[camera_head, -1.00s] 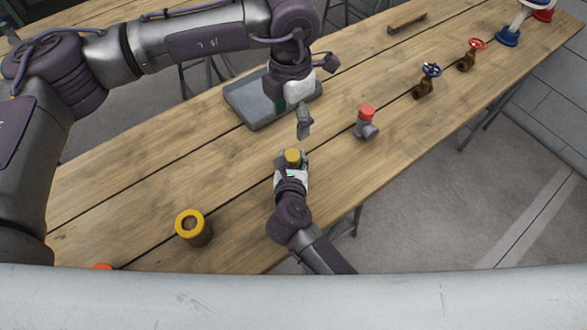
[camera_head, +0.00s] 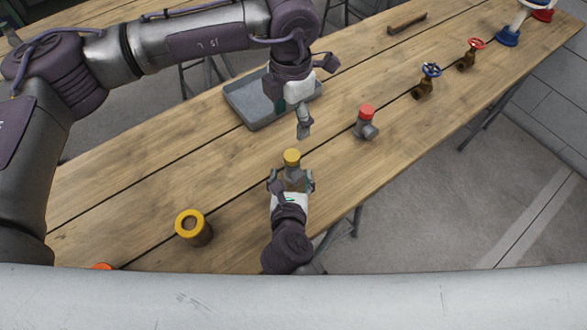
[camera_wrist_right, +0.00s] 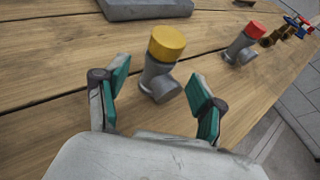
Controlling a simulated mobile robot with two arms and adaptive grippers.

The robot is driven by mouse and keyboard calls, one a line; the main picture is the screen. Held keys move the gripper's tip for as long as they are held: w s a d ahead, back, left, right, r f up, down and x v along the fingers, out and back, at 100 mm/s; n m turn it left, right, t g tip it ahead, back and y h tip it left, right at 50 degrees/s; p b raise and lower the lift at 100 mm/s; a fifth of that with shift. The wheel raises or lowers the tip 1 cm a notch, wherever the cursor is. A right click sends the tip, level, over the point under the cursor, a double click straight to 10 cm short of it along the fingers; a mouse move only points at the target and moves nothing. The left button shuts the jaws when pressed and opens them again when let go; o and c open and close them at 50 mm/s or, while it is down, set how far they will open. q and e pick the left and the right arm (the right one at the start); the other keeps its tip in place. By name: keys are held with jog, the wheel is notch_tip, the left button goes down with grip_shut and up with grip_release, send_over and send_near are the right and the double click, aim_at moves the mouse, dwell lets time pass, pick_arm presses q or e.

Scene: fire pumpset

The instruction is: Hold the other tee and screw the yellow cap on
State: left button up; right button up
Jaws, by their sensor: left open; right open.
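A grey tee (camera_wrist_right: 159,82) stands upright on the table with a yellow cap (camera_wrist_right: 167,42) on its top. In the head view the yellow cap (camera_head: 291,157) shows just beyond my right gripper (camera_head: 292,180). My right gripper (camera_wrist_right: 155,92) is open, with one teal-padded finger on each side of the tee's lower part and gaps showing. My left gripper (camera_head: 303,124) is open and empty above the table, beyond the yellow cap. Another grey tee (camera_wrist_right: 239,49) with a red cap (camera_wrist_right: 256,28) stands to the right; the red cap also shows in the head view (camera_head: 367,112).
A grey tray (camera_head: 262,122) lies behind my left gripper. A yellow-rimmed cylinder (camera_head: 191,228) stands at the left front. Valves with a blue handwheel (camera_head: 431,70) and a red handwheel (camera_head: 476,44) stand at the right. Table between them is clear.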

jog(key=shift+v, duration=2.25)
